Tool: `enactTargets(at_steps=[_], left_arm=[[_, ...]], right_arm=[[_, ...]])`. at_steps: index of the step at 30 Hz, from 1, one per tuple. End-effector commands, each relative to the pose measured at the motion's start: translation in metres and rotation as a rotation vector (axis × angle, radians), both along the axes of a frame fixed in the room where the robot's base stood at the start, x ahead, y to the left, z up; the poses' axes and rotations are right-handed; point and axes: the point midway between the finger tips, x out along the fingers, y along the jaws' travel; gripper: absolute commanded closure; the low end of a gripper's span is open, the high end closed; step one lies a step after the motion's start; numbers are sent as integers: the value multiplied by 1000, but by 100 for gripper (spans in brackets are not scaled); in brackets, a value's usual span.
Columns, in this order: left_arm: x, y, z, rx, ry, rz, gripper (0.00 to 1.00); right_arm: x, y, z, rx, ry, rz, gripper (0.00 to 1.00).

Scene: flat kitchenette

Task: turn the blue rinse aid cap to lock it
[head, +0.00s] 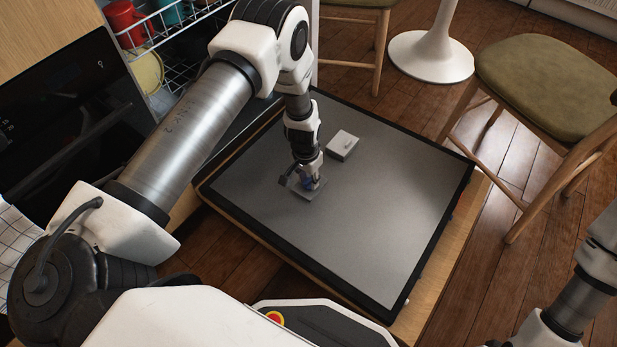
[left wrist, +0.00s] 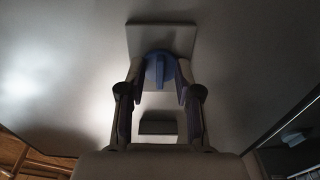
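The blue rinse aid cap (left wrist: 160,69) is round with a raised ridge across it, which runs roughly up and down in the left wrist view. It sits on a flat grey plate (left wrist: 162,37). In the head view the cap (head: 307,184) shows only in part, at the end of my left gripper (head: 306,178). In the left wrist view the two fingers of my left gripper (left wrist: 160,78) stand one on each side of the cap, very close to it. I cannot tell whether they press on it. At the right edge, my right arm shows in part; its fingertips are not visible.
The open dishwasher door (head: 400,200) lies flat, its grey inner face mostly clear. A small light box (head: 342,145) stands on it beyond the cap. A rack (head: 170,22) with dishes is behind my left arm. A green-seated chair (head: 550,80) stands at right.

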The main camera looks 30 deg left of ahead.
Motion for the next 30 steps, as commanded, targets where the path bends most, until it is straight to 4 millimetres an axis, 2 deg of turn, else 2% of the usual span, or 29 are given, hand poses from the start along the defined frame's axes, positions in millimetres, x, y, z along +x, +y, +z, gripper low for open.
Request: enactTargets(at_steps=[5, 8, 18, 21, 25, 30], left_arm=[[1, 0, 2, 0, -1, 0, 67], [1, 1, 13, 1, -3, -1, 67], [-2, 4, 94, 0, -3, -1, 67], [-2, 4, 111, 0, -3, 0, 67], [-3, 5, 120, 0, 0, 0, 67], [-3, 5, 120, 0, 0, 0, 67]], right_arm=[[0, 0, 0, 0, 0, 0, 60], [0, 0, 0, 0, 0, 0, 60], [0, 0, 0, 0, 0, 0, 60], [0, 0, 0, 0, 0, 0, 60], [0, 0, 0, 0, 0, 0, 60], [0, 0, 0, 0, 0, 0, 60]])
